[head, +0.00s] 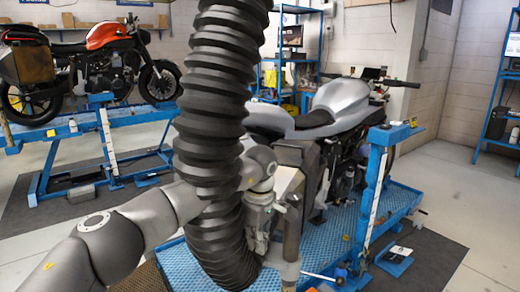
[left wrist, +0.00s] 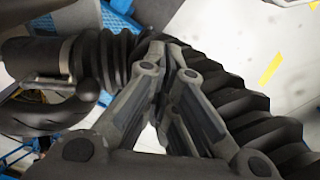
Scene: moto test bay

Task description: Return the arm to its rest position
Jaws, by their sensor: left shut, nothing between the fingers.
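My left arm (head: 130,235) comes in from the lower left and passes behind a thick black ribbed hose (head: 212,105). My left gripper (head: 262,238) shows just right of the hose, pointing down beside the rear of the silver motorcycle (head: 340,100). In the left wrist view, the gripper's fingers (left wrist: 172,48) are together and hold nothing. The ribbed hose (left wrist: 262,125) runs behind them there; I cannot tell whether they touch it. Part of the left forearm is hidden by the hose. My right gripper is not in view.
The silver motorcycle stands on a blue lift platform (head: 190,268) with a blue post (head: 375,180) at its right. An orange motorcycle (head: 108,36) stands on another lift at the back left. Blue shelving (head: 510,60) is at the far right. Open floor shows at right.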

